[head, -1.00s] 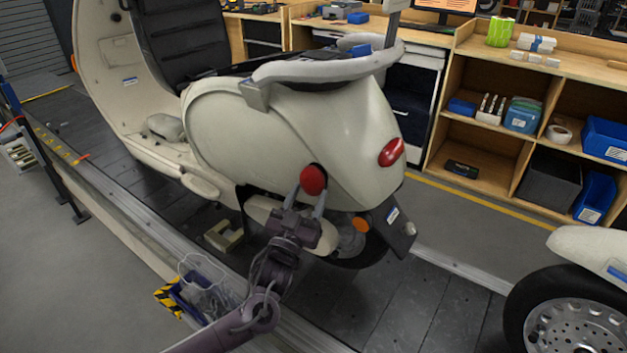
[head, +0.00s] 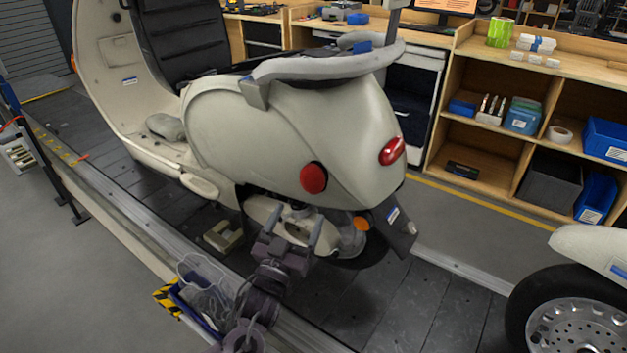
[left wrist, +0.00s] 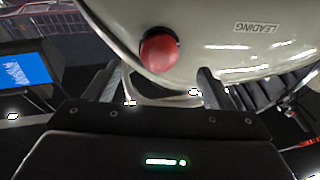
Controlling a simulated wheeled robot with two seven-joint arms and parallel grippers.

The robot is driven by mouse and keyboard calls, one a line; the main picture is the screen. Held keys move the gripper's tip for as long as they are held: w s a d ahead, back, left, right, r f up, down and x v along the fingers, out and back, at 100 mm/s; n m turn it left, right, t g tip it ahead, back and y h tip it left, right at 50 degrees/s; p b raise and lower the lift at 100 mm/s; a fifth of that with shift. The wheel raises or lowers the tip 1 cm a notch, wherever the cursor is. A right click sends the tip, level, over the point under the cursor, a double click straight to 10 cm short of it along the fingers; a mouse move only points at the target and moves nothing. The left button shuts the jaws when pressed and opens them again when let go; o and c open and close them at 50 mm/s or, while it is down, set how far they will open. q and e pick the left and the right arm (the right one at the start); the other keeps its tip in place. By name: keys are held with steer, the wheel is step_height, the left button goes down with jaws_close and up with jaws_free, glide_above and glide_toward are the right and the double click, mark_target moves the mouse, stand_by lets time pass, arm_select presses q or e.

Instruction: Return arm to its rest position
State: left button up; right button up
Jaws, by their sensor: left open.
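My left gripper (head: 294,229) is open and empty, its two fingers apart, low beside the rear of the cream scooter (head: 270,140). A round red part (head: 313,178) sits on the scooter's side panel, above and clear of the fingertips. In the left wrist view, the open gripper (left wrist: 155,85) points at the scooter body, and the red part (left wrist: 160,48) shows beyond the fingers. My left arm comes in from the bottom of the head view. My right gripper is not in view.
The scooter stands on the slat conveyor (head: 400,300). A bin of clear bags (head: 203,298) sits at the conveyor's near edge, close to my left arm. A second scooter's wheel (head: 570,315) is at lower right. Wooden shelves (head: 500,150) stand behind.

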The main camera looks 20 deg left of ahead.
arm_select(q)
steer(key=s+a+f+g+y+p, duration=0.1)
steer(key=s+a+f+g, duration=0.2)
steer(key=f, duration=0.9)
steer(key=s+a+f+g+y, duration=0.1)
steer(key=s+a+f+g, duration=0.25)
steer(key=f, duration=0.85)
steer(key=s+a+f+g+y+p, duration=0.1)
steer(key=s+a+f+g+y, duration=0.2)
steer(key=f, duration=0.8)
steer(key=s+f+m+g+h, duration=0.1)
steer(key=s+f+g, duration=0.4)
steer(key=s+f, duration=0.9)
steer(key=s+d+f+g, duration=0.2)
steer(key=s+f+g, duration=0.1)
steer(key=s, duration=0.8)
steer(key=s+d+f+g+h, duration=0.1)
steer(key=s+d+f+g, duration=0.1)
steer(key=s, duration=1)
step_height(320, 180, down, 2)
steer(key=shift+d+f+g+p, duration=0.1)
steer(key=shift+d+g+p, duration=0.05)
steer(key=shift+g+p, duration=0.4)
